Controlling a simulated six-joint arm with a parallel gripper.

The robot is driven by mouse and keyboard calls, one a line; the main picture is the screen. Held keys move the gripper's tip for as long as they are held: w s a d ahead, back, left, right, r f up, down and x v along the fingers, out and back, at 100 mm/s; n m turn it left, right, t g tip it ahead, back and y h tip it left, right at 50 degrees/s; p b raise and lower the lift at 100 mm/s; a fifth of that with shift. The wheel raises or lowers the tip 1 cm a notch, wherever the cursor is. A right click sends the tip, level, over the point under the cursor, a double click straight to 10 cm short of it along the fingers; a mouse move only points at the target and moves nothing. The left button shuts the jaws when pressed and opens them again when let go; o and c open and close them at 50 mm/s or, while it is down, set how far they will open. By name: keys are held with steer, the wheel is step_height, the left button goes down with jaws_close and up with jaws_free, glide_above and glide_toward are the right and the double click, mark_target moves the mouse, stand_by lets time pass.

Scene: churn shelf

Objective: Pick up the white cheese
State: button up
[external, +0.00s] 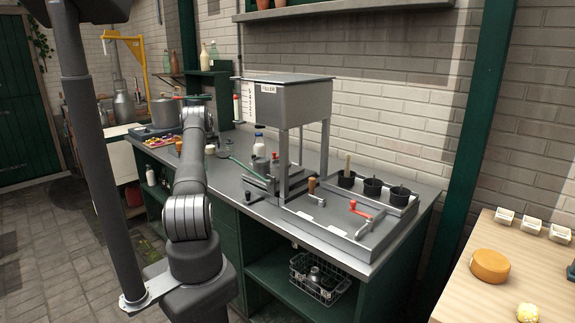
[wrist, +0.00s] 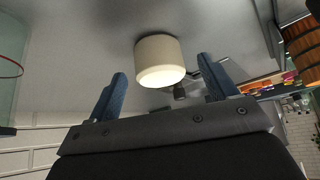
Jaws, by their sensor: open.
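A short creamy-white cylinder that looks like the white cheese (wrist: 160,61) sits on a grey surface in the wrist view. My gripper (wrist: 162,70) is open, with its two blue-grey fingers spread to the left and right of the cylinder in the picture. The cylinder appears beyond the fingertips, and no finger is seen touching it. In the external view my arm stands in front of the left part of the counter, and my gripper's fingers cannot be made out there.
The grey counter (external: 228,172) holds a steel hopper box (external: 290,100) on legs, a white bottle (external: 259,145) and a tray with several black cups (external: 372,187). A pot (external: 163,113) stands at the back left. An orange cheese wheel (external: 490,266) lies on the right table.

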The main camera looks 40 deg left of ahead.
steer(key=shift+x, duration=0.85)
steer(key=c, duration=1.1)
